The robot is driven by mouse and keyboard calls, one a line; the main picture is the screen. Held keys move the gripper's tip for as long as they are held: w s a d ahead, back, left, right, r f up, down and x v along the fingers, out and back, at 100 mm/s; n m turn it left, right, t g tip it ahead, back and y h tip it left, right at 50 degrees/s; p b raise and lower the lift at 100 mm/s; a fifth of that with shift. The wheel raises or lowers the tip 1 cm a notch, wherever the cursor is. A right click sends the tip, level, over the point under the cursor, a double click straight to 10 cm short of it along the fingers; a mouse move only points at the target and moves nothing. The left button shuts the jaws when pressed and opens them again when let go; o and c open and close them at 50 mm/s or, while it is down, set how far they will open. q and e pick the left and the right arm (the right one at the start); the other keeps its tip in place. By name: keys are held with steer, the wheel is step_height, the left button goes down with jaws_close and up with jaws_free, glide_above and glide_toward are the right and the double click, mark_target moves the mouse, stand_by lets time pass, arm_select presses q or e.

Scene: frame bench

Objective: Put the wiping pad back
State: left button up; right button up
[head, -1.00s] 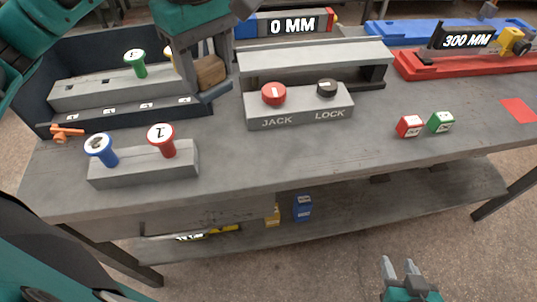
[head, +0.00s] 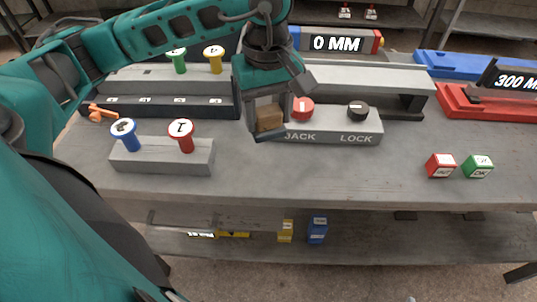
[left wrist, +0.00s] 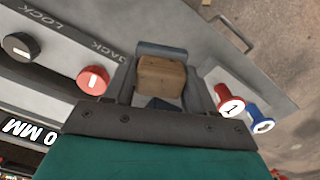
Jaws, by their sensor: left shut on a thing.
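The wiping pad looks like a small brown block (head: 268,118). My left gripper (head: 270,128) is shut on it, and the pad shows between the two fingers in the left wrist view (left wrist: 161,77). In the head view the gripper points down in front of the left end of the grey JACK/LOCK block (head: 333,128), just left of the red JACK knob (head: 303,107). It hides part of that block. I cannot tell how high the pad is above the bench. My right gripper is not clearly in view.
A grey stand (head: 162,158) with a blue and a red knob is to the left. A dark rack (head: 160,105) with green and yellow knobs stands behind it. Red (head: 440,166) and green (head: 477,167) cubes lie right. The bench front (head: 320,180) is clear.

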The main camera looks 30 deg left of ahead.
arm_select(q)
step_height(320, 180, down, 12)
steer(key=shift+r, duration=0.25)
steer(key=shift+f, duration=0.15)
steer(key=o, duration=0.9)
steer(key=shift+o, duration=0.2)
step_height(320, 180, up, 12)
steer(key=shift+r, duration=0.15)
steer(key=shift+s, duration=0.1)
stand_by(0.4)
